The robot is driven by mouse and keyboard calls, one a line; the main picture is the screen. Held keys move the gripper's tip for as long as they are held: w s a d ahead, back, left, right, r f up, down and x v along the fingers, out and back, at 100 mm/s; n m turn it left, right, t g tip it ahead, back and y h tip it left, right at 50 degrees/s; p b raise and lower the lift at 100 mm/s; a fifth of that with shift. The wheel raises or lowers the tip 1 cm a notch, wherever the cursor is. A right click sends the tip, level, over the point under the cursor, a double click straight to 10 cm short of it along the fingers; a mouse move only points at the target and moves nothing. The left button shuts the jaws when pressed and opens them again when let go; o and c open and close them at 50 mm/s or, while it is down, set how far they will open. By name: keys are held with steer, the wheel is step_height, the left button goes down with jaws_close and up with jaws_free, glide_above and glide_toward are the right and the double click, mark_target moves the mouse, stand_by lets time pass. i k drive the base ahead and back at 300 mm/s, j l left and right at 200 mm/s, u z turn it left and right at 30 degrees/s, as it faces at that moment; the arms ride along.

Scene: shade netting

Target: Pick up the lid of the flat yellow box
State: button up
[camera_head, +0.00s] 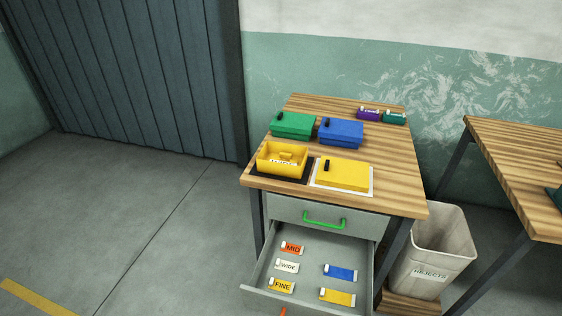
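A flat yellow slab (346,175) with a small black handle near its left back corner lies on a white mat (325,189) at the front right of the wooden table. I cannot tell whether it is a lid alone or a closed flat box. Left of it, an open yellow box (269,166) stands on a black mat (300,178). A yellow piece and a white label show inside it, and no lid is on it. My gripper is not in view.
Closed green (292,126) and blue (341,134) boxes stand behind. Purple (367,114) and teal (394,118) items lie at the back. The open drawer (317,254) juts out below, holding several labelled tags. A rejects bin (438,245) and second table (510,165) stand right. Floor left is clear.

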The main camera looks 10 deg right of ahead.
mark_target(336, 173)
steer(key=i+j+z, duration=0.2)
steer(key=j, duration=0.15)
steer(key=i+j+z, duration=0.4)
steer(key=j, duration=0.3)
steer(key=j+z, duration=0.2)
steer(key=j, duration=0.15)
steer(key=i+j+z, duration=0.2)
steer(key=j, duration=0.2)
steer(key=k, duration=0.1)
